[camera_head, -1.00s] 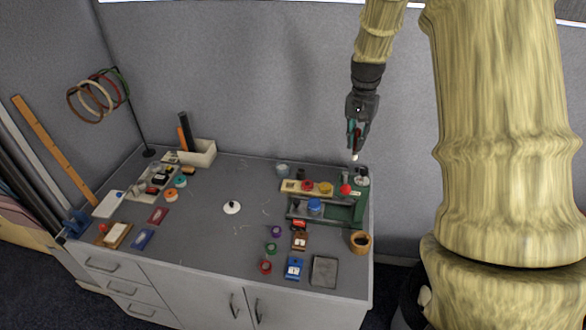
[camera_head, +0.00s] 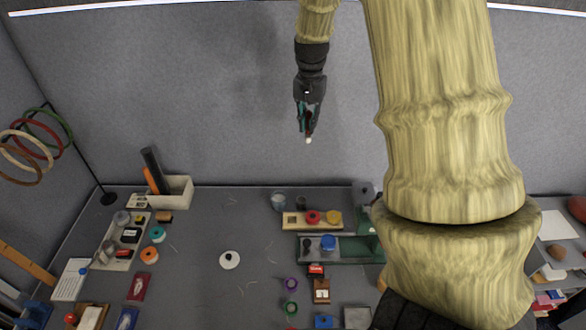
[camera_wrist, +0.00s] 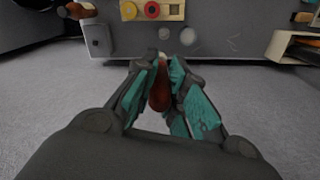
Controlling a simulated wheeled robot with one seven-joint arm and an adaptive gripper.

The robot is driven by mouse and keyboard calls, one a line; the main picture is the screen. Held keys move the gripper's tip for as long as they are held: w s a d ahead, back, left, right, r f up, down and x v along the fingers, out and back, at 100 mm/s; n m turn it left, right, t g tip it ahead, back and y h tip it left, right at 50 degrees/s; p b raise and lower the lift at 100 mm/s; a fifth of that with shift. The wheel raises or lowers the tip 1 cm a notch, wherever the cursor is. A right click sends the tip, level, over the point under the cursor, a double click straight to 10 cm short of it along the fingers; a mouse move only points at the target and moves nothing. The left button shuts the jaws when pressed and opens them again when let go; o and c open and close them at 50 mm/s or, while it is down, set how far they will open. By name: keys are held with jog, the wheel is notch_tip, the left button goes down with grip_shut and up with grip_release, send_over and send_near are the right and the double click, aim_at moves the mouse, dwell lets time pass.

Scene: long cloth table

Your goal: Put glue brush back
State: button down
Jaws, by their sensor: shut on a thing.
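My gripper (camera_head: 309,128) hangs in the air above the back edge of the table, with the grey wall behind it. It is shut on the glue brush (camera_wrist: 160,92), whose dark red handle shows between the teal finger pads in the wrist view. The pale brush tip (camera_head: 308,140) points downward in the head view, clear of everything. Below it on the table stand a clear glass jar (camera_head: 278,201) and a small dark cup (camera_head: 301,203). I cannot tell which of these holds glue.
The table's middle is mostly clear.

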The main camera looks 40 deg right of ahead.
jog(key=shift+w+f+b, duration=0.35)
jog(key=shift+f+b, duration=3.05)
jog(key=shift+f, duration=2.1)
jog(key=shift+w+f+b, duration=0.35)
jog(key=shift+f+b, duration=3.05)
jog(key=shift+f, duration=2.05)
jog(key=shift+w+f+b, duration=0.35)
jog(key=shift+f+b, duration=3.05)
jog(key=shift+f, duration=2.1)
jog(key=shift+r, duration=0.1)
jog(key=shift+s+a, duration=0.1)
jog(key=c, duration=1.5)
grip_release()
jog(key=shift+f, duration=0.2)
jog(key=shift+o, duration=0.2)
jog(key=shift+r, duration=0.2)
